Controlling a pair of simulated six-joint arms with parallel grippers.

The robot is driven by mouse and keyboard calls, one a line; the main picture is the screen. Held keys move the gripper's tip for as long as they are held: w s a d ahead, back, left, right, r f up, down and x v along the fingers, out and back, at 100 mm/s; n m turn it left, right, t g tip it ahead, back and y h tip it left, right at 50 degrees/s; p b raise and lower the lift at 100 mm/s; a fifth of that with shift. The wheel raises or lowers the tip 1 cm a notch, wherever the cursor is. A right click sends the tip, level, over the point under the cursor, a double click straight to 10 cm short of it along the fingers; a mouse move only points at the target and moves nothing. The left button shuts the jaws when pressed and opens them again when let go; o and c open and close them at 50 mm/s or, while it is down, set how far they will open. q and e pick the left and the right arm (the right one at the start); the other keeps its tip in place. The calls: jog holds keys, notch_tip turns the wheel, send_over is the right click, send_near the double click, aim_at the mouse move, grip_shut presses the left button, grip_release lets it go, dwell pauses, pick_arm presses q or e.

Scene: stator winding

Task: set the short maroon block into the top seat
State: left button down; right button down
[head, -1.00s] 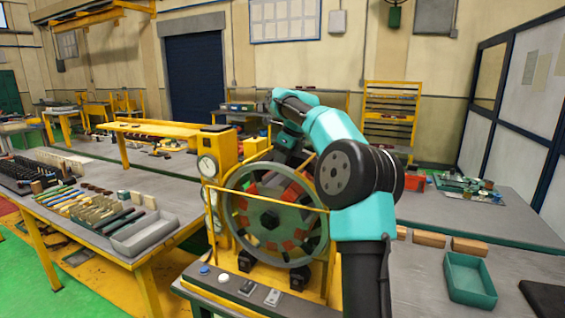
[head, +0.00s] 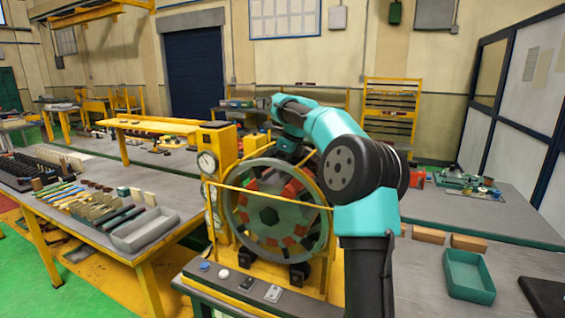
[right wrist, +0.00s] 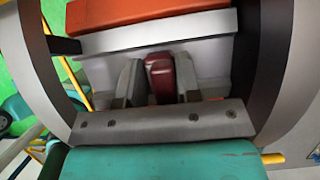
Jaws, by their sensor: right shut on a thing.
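The stator ring (head: 230,217) stands upright in its yellow frame in the head view, with red-orange pieces around its inside. My right arm reaches over and behind it, so my right gripper is hidden there. In the right wrist view my right gripper (right wrist: 160,82) is shut on the short maroon block (right wrist: 160,75), which stands between its two grey fingers. The block's far end is close to a pale grey surface inside the ring; I cannot tell whether they touch. An orange piece (right wrist: 150,12) lies beyond a light grey strip. I cannot identify the top seat for certain. My left gripper is not in view.
A gauge (head: 207,162) and yellow rails surround the ring. A control strip with buttons (head: 247,284) lies in front. The left table holds a grey tray (head: 145,232) and several small parts. A green tray (head: 469,277) and wooden blocks (head: 430,235) lie at right.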

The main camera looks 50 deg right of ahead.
jog(key=shift+f, duration=0.25)
dwell(0.5)
jog(key=c, duration=0.7)
grip_release()
jog(key=shift+c, duration=0.2)
jog(key=v, duration=1.7)
jog(key=shift+r, duration=0.15)
jog(key=shift+s+d, duration=0.1)
jog(key=shift+d, duration=0.05)
